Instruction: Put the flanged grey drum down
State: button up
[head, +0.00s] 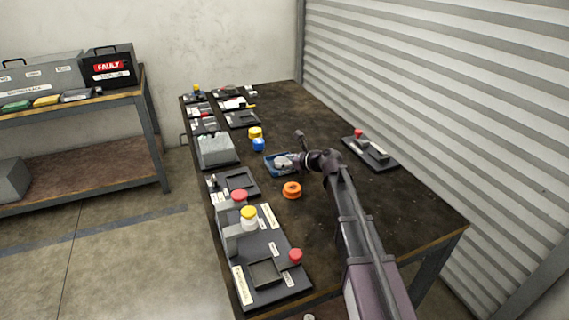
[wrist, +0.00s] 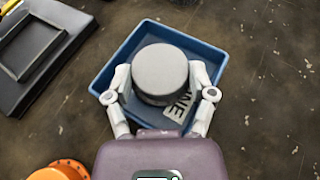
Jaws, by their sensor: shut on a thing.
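The grey drum (wrist: 160,72) is round with a flat top and sits between the two fingers of my gripper (wrist: 160,92) in the wrist view. My gripper is shut on it. Drum and fingers are over a blue tray (wrist: 107,57) with a label partly showing on its floor. I cannot tell whether the drum touches the tray floor. In the head view my gripper (head: 294,161) is at the blue tray (head: 285,173), and the drum (head: 281,161) shows small at its end. The drum's flange is not clearly visible.
An orange flanged part (head: 291,190) stands near the tray's front. A blue part (head: 258,145) and a yellow part (head: 255,133) stand behind it. A black fixture (wrist: 35,52) lies to the left. A board with red and yellow caps (head: 265,250) fills the near left. The table right of the tray is mostly bare.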

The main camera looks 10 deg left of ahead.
jog(key=shift+f, duration=0.2)
jog(key=o, duration=0.9)
jog(key=shift+c, duration=0.2)
jog(key=shift+r, duration=0.2)
jog(key=shift+r, duration=0.1)
jog(key=p+v, duration=0.4)
jog(key=v, duration=0.8)
jog(key=shift+p, duration=0.3)
